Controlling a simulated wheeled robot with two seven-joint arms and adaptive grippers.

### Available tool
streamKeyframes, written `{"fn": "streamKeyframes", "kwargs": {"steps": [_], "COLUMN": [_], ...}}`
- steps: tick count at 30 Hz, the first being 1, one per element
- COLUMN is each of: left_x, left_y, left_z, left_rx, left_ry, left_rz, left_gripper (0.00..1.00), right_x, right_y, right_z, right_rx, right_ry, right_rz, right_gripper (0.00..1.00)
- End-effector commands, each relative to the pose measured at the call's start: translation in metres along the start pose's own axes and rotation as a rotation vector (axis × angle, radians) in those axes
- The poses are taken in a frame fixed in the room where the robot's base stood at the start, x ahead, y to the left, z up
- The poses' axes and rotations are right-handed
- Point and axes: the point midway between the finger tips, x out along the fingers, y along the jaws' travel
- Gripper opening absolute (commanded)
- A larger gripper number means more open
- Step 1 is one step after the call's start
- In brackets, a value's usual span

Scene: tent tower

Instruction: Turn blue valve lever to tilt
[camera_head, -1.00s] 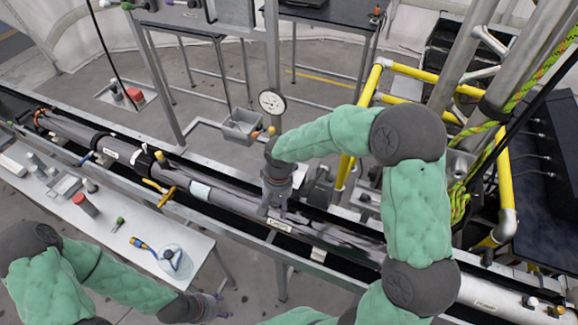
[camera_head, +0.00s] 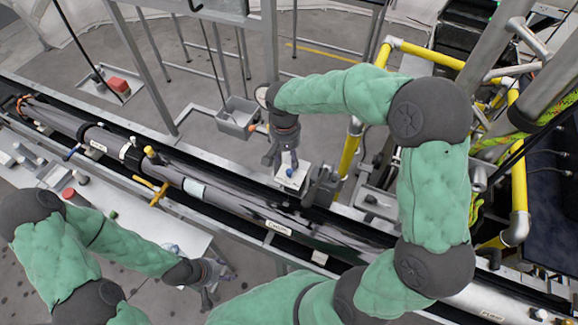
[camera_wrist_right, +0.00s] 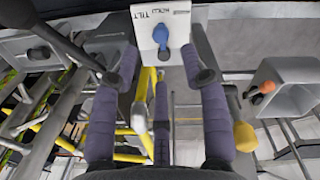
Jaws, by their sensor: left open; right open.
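The blue valve lever (camera_wrist_right: 160,38) sits on a white plate (camera_wrist_right: 176,22) lettered TILT in the right wrist view. In the head view the lever (camera_head: 289,173) is a small blue spot on the white plate, beyond the long grey pipe. My right gripper (camera_wrist_right: 159,77) is open. In the wrist view its two padded fingers stand left and right of the lever, with the lever between and beyond the tips; I see no contact. In the head view my right gripper (camera_head: 281,158) is just above the plate. My left gripper (camera_head: 218,284) is open and empty at the lower left.
A grey pipe (camera_head: 235,203) runs diagonally in front of the plate. A yellow handle (camera_head: 161,193) stands on its rail. A grey bin (camera_head: 237,118) is behind, left of my right gripper. Yellow railings (camera_head: 424,60) rise to the right.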

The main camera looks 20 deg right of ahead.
Motion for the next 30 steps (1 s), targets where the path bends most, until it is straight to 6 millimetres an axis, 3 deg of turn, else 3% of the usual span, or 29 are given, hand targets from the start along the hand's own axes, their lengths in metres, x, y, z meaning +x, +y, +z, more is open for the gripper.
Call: {"fn": "streamKeyframes", "kwargs": {"steps": [6,12,26,30], "left_x": [-0.002,-0.003,-0.003,-0.003], "left_y": [0.001,0.001,0.001,0.001], "left_z": [-0.001,-0.001,0.0,0.0], "left_rx": [0.0,0.0,0.0,0.0], "left_ry": [0.001,0.001,0.001,0.001], "left_rz": [0.0,0.0,0.0,0.0], "left_gripper": [0.55,0.55,0.55,0.55], "right_x": [0.041,0.067,0.078,0.078], "right_y": [0.0,0.0,0.0,0.0], "right_z": [0.001,0.0,0.0,0.0], "right_rx": [-0.001,-0.001,-0.001,-0.001], "right_ry": [-0.004,-0.002,0.0,0.0], "right_rz": [0.003,0.002,0.0,0.0], "right_gripper": [0.46,0.46,0.46,0.09]}}
